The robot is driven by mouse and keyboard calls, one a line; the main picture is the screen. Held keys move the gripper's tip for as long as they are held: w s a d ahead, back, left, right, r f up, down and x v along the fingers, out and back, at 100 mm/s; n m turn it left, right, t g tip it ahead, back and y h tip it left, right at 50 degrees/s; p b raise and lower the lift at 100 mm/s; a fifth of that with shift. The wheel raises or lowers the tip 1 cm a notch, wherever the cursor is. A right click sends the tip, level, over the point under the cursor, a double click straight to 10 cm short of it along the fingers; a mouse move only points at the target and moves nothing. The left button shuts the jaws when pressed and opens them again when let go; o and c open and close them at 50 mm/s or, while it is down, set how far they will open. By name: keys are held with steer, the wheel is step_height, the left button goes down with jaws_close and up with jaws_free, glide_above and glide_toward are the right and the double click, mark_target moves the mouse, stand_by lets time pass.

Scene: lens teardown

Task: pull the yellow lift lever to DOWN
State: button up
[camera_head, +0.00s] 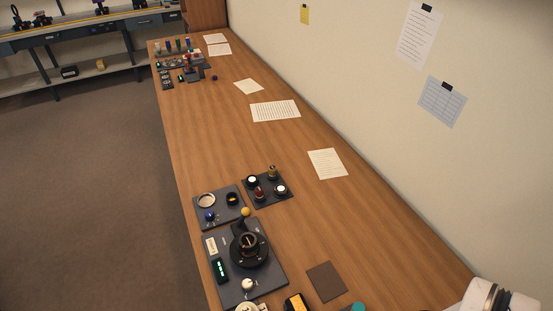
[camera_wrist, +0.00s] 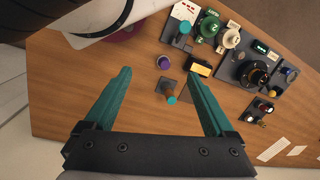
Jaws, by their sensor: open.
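The yellow lift lever (camera_head: 245,211) shows in the head view as a yellow ball knob on a short dark stalk. It leans toward the far side of a black round mount (camera_head: 250,262) on a dark panel (camera_head: 271,287). Any DOWN label is too small to read.
In the wrist view a purple-topped cylinder (camera_wrist: 163,62) and a teal-topped post (camera_wrist: 170,98) stand near my fingers. Green and cream knobs (camera_wrist: 208,26) stand beyond. Smaller panels (camera_head: 232,190) adjoin the lever panel. Papers lie along the wall; the table's middle is mostly clear.

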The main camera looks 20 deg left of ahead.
steer(key=shift+c, duration=0.3)
steer(key=shift+n, duration=0.3)
steer(key=w+r, duration=0.1)
steer(key=w, duration=0.1)
steer(key=w+a+r, duration=0.1)
steer(key=w+r, duration=0.1)
steer(key=w, duration=0.1)
steer(key=shift+w+a+r, duration=0.15)
steer(key=shift+w+a, duration=0.1)
steer(key=shift+w, duration=0.05)
steer(key=c, duration=0.4)
steer(key=w+a+r, duration=0.3)
steer(key=w, duration=0.4)
steer(key=n, duration=0.3)
glide_above(246, 209)
steer(key=d, duration=0.1)
step_height(246, 209, down, 6)
steer(key=shift+h, duration=0.4)
steer(key=f, duration=1)
steer(key=a+f, duration=0.1)
steer(key=f, duration=0.4)
steer(key=shift+f, duration=0.25)
jaws_close()
